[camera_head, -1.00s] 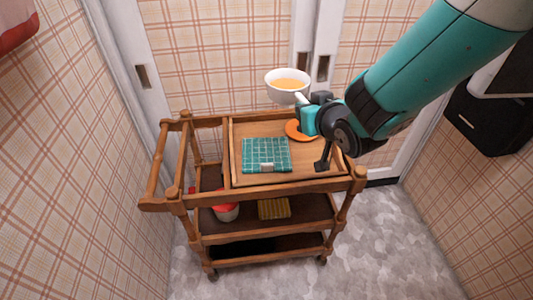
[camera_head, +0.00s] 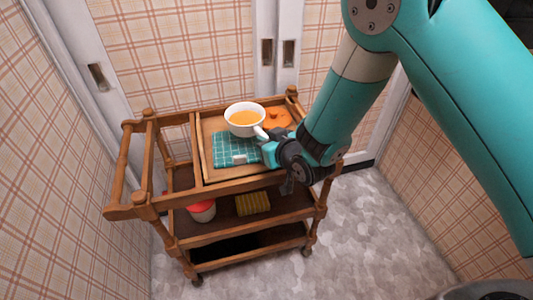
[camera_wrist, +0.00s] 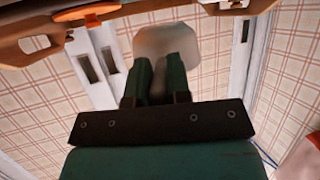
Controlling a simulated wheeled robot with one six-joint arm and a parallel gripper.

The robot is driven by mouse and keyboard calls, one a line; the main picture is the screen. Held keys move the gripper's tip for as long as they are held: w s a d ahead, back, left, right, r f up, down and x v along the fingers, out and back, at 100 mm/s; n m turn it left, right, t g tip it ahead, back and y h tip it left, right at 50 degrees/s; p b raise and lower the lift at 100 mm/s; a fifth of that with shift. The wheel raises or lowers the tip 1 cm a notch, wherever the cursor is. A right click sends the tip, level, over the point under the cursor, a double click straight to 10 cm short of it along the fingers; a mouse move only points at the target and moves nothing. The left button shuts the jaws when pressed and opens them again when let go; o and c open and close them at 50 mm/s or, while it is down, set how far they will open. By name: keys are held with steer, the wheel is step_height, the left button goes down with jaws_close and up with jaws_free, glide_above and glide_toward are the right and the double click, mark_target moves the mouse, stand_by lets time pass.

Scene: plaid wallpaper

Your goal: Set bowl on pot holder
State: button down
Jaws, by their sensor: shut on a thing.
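A teal checked square cloth (camera_head: 228,151) with a white tag lies on the tray, partly behind the bowl in this view. I cannot tell which of the two pieces is the pot holder, or whether the bowl touches anything below. In the wrist view, the fingers (camera_wrist: 160,78) close at the pale bowl (camera_wrist: 167,43).
The wooden cart (camera_head: 225,182) has raised rails around its top. A red-and-white container (camera_head: 202,211) and a yellow-brown block (camera_head: 252,203) stand on its middle shelf. Plaid walls are close on the left, behind and on the right.

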steer(key=shift+f, duration=1.9)
steer(key=shift+f+b, duration=0.15)
steer(key=shift+b, duration=0.25)
steer(key=c, duration=1.1)
jaws_free()
steer(key=shift+s+d+r, duration=0.1)
steer(key=shift+s+r, duration=0.1)
steer(key=shift+r, duration=0.05)
steer(key=s+d+r+g+h+b, duration=0.1)
steer(key=s+d+r+g, duration=0.2)
steer(key=s, duration=0.6)
steer(key=s+d+r+g+h+b, duration=0.1)
steer(key=s+d+r+g+b, duration=0.1)
steer(key=s+d+r+g, duration=0.2)
steer(key=s+d+r+g+h+b, duration=0.1)
steer(key=s+d+r+g, duration=0.3)
steer(key=s+d+r, duration=0.4)
steer(key=shift+s+r+b, duration=0.1)
steer(key=shift+s+r, duration=0.7)
steer(key=shift+s, duration=0.35)
steer(key=shift+s+r+b, duration=0.1)
steer(key=shift+s+r, duration=0.75)
steer(key=shift+s, duration=0.25)
steer(key=shift+s+r+b, duration=0.1)
steer(key=shift+s+r, duration=0.7)
steer(key=shift+s, duration=0.35)
